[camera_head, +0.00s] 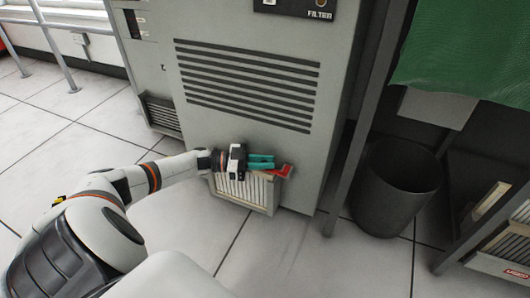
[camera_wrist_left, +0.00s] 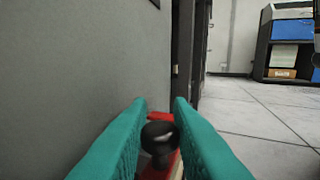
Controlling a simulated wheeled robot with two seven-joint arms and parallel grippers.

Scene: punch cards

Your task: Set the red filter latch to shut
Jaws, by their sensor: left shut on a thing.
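The red filter latch (camera_head: 285,171) lies along the top of the pale pleated filter (camera_head: 242,190) at the foot of the grey cabinet. In the left wrist view the red latch (camera_wrist_left: 160,117) shows behind a round black knob (camera_wrist_left: 158,138). My left gripper (camera_head: 273,162) has teal fingers and reaches in from the left over the filter top. Its fingers (camera_wrist_left: 160,103) are on either side of the knob, shut on the latch. The fingers hide part of the latch, and its exact setting cannot be told. My right gripper is not in view.
The grey cabinet (camera_head: 240,130) with its slotted vent rises right behind the filter. A dark bin (camera_head: 388,205) and a metal post (camera_head: 352,165) stand to the right. A green cloth (camera_head: 465,55) hangs at upper right. The tiled floor at left is mostly clear.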

